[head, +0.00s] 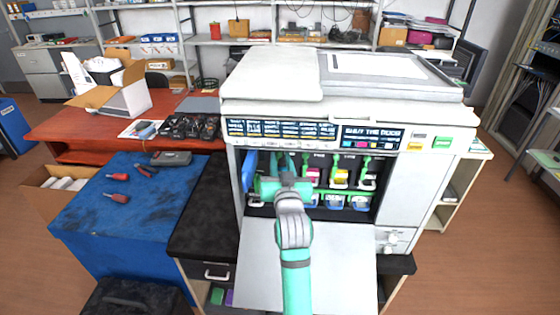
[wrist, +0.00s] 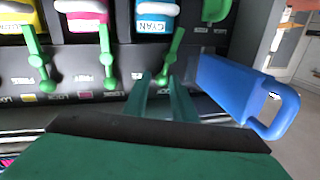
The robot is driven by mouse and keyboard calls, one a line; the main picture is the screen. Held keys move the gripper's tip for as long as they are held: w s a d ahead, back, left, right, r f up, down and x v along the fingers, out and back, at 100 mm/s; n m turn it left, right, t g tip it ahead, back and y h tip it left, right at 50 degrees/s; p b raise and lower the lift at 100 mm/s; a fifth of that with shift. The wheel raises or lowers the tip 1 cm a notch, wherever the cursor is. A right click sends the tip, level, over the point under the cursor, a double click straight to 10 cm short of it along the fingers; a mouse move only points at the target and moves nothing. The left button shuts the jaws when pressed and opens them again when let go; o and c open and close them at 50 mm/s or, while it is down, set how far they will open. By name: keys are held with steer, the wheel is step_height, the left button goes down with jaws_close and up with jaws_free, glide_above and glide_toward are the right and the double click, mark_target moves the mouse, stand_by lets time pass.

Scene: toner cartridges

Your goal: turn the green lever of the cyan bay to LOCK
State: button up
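The cyan cartridge (wrist: 155,22) sits in its bay, at the end of the row beside a blue handled part. Its green lever (wrist: 178,45) slants down between my fingers in the wrist view. My gripper (wrist: 162,84) is open, with one finger on each side of the lever's end; I cannot tell whether either touches it. In the head view my gripper (head: 280,168) reaches into the left of the printer's open front and hides the cyan bay. Small FREE and LOCK labels show by the levers; I cannot read which one the cyan lever points to.
The magenta lever (wrist: 106,58) and yellow lever (wrist: 38,58) stand beside the cyan one. The blue handled part (wrist: 232,90) is close on the other side. The printer's lowered door (head: 262,270) lies under my arm. A blue cabinet (head: 120,215) with tools stands left.

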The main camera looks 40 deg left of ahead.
steer(key=shift+s, duration=0.1)
steer(key=shift+a, duration=0.1)
jaws_close()
steer(key=n, duration=0.2)
steer(key=a+n, duration=0.1)
steer(key=shift+s+r+n, duration=0.25)
steer(key=shift+n, duration=0.05)
steer(key=shift+a, duration=0.15)
jaws_free()
